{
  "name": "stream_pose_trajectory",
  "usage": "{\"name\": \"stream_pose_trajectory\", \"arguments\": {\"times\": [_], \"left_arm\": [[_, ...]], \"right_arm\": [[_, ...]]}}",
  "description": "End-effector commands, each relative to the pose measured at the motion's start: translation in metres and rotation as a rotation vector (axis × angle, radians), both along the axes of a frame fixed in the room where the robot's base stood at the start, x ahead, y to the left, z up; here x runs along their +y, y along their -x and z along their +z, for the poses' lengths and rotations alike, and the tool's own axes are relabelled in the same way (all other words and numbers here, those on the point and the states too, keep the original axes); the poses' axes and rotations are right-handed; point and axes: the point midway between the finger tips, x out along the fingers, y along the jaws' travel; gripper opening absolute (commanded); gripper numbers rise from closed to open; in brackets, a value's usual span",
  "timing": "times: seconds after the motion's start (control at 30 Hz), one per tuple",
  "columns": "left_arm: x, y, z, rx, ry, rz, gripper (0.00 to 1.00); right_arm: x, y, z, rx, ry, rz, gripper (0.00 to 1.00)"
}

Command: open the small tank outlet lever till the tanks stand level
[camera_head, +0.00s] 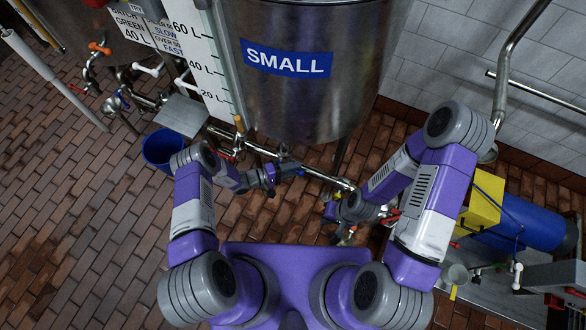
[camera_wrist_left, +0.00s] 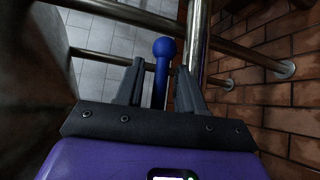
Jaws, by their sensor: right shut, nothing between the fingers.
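The small tank (camera_head: 310,100) is a steel cylinder with a blue SMALL label, at the top middle of the head view. A white litre scale (camera_head: 205,60) stands at its left; I cannot read the level surely. A blue lever with a round knob (camera_wrist_left: 164,47) stands between the fingers of my left gripper (camera_wrist_left: 160,80) in the left wrist view. Those fingers are open, with a gap on each side of the lever. In the head view my left gripper (camera_head: 285,170) is below the tank, at the pipe. My right gripper (camera_head: 348,228) is lower right, shut and empty.
A steel pipe (camera_head: 330,179) runs below the tank. A blue bucket (camera_head: 160,148) stands at the left, near other valves (camera_head: 117,100). A yellow box (camera_head: 482,205) and a blue cylinder (camera_head: 530,228) are at the right. Brick floor is clear at lower left.

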Motion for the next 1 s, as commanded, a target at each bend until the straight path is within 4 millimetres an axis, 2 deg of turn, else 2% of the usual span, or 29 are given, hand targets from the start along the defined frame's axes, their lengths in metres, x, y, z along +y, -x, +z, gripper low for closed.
{"name": "stream_pose_trajectory", "arguments": {"times": [0.03, 0.23, 0.67, 1.0], "left_arm": [[0.000, 0.000, 0.000, 0.000, 0.000, 0.000, 0.30], [0.000, 0.000, 0.000, 0.000, 0.000, 0.000, 0.00], [0.001, 0.000, 0.000, -0.006, -0.014, 0.000, 0.00], [0.002, 0.000, -0.007, -0.070, -0.175, 0.002, 0.00]], "right_arm": [[0.000, 0.000, 0.000, 0.000, 0.000, 0.000, 0.00], [0.000, 0.000, 0.000, 0.000, 0.000, 0.000, 0.00], [0.000, 0.000, 0.002, 0.000, 0.000, 0.000, 0.00], [0.000, 0.000, 0.026, 0.000, 0.000, 0.000, 0.00]]}}
